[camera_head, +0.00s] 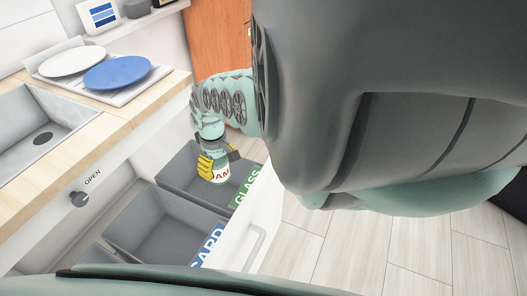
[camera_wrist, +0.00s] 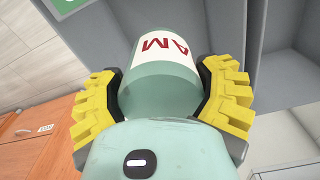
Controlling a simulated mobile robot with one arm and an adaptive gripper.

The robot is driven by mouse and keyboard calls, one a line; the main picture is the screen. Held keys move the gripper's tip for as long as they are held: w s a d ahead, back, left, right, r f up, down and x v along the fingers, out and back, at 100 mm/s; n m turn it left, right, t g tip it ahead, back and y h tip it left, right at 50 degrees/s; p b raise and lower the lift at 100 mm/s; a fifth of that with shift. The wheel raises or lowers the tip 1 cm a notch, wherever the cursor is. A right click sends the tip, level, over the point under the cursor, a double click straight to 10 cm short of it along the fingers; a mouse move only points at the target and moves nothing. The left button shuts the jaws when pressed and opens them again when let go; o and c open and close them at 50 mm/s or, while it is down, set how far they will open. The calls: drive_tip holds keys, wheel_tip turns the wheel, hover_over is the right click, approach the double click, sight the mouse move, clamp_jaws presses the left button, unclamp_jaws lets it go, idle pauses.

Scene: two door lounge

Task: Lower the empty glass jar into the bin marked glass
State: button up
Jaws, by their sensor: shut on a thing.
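The glass jar (camera_head: 221,170) is pale green with a white label and red letters. In the wrist view the jar (camera_wrist: 162,70) sits between the yellow fingers of my gripper (camera_wrist: 160,95), which is shut on it. In the head view my gripper (camera_head: 213,163) holds the jar over the bin marked glass (camera_head: 175,173), a grey bin with a green GLASS label (camera_head: 246,190) on the drawer front. The jar's lower end appears near the bin's front side; its exact height against the rim cannot be told.
A second grey bin (camera_head: 158,232) with a blue CARD label (camera_head: 208,246) stands in the same pull-out drawer. The counter (camera_head: 120,118) with a sink (camera_head: 38,128) and plates (camera_head: 117,73) is at left. A knob marked OPEN (camera_head: 79,199) is on the counter front.

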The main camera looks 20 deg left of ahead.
wheel_tip(320, 180, down, 15)
drive_tip(key=b, duration=1.3)
drive_tip(key=shift+b, duration=0.35)
drive_tip(key=o, duration=1.2)
drive_tip(key=shift+d+r, duration=0.1)
drive_tip(key=shift+r, duration=0.05)
drive_tip(key=shift+w+r, duration=0.1)
drive_tip(key=shift+r, duration=0.8)
wheel_tip(320, 180, up, 10)
drive_tip(key=shift+f, duration=0.1)
drive_tip(key=r+p, duration=0.5)
drive_tip(key=d+r+p, duration=0.1)
drive_tip(key=r+p, duration=0.4)
drive_tip(key=p, duration=0.1)
drive_tip(key=d+r+p, duration=0.1)
drive_tip(key=r+p, duration=0.4)
drive_tip(key=p, duration=0.1)
drive_tip(key=shift+r, duration=0.1)
